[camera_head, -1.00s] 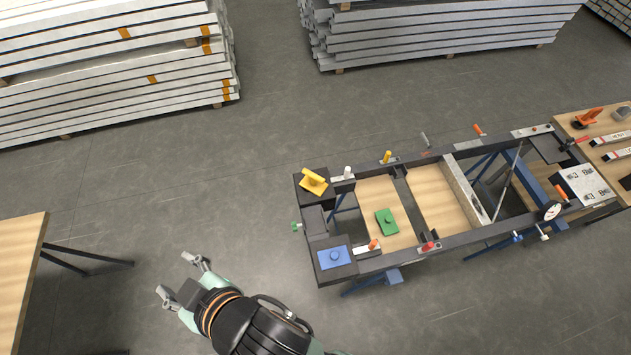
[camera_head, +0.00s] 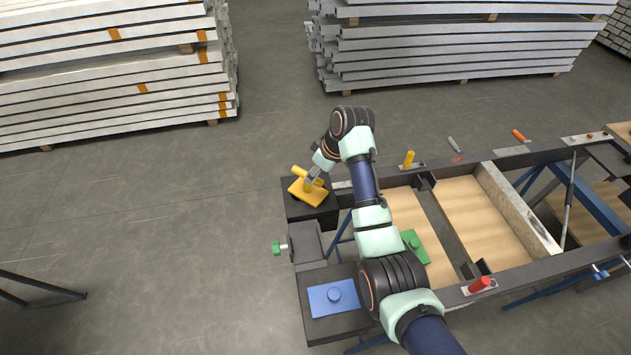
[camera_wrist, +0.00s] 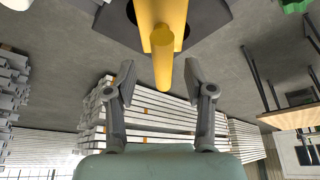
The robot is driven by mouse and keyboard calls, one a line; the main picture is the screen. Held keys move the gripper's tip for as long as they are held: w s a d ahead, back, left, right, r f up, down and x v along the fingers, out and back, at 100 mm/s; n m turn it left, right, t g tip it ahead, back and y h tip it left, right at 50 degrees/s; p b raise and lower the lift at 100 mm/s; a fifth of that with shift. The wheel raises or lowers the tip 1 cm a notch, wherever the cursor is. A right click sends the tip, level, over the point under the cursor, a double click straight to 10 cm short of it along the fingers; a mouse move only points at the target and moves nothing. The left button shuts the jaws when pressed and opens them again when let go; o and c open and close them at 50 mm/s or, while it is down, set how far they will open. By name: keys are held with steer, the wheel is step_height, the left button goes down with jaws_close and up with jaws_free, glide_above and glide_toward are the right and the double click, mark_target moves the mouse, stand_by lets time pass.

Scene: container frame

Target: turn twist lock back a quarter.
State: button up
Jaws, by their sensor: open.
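The yellow twist lock (camera_head: 308,194) sits on the dark corner block at the far left corner of the frame. Its round yellow handle also shows in the wrist view (camera_wrist: 162,64), with its end pointing towards my gripper. My gripper (camera_head: 313,179) is at the twist lock in the head view, and my wrist partly covers the lock. In the wrist view my gripper's two fingers (camera_wrist: 158,72) are apart, one on each side of the handle's end. Whether either finger touches the handle I cannot tell.
A blue plate with a knob (camera_head: 333,296) sits on the near corner block. A green plate (camera_head: 414,247) lies on the wood inside the frame, partly behind my arm. A green knob (camera_head: 278,248) sticks out left.

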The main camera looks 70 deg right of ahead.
mark_target(308, 188)
steer(key=b+x, duration=0.3)
steer(key=x, duration=0.4)
steer(key=shift+w+a+f, duration=0.15)
steer(key=shift+w+f, duration=0.05)
steer(key=shift+f, duration=0.1)
steer(key=shift+c, duration=0.4)
jaws_close()
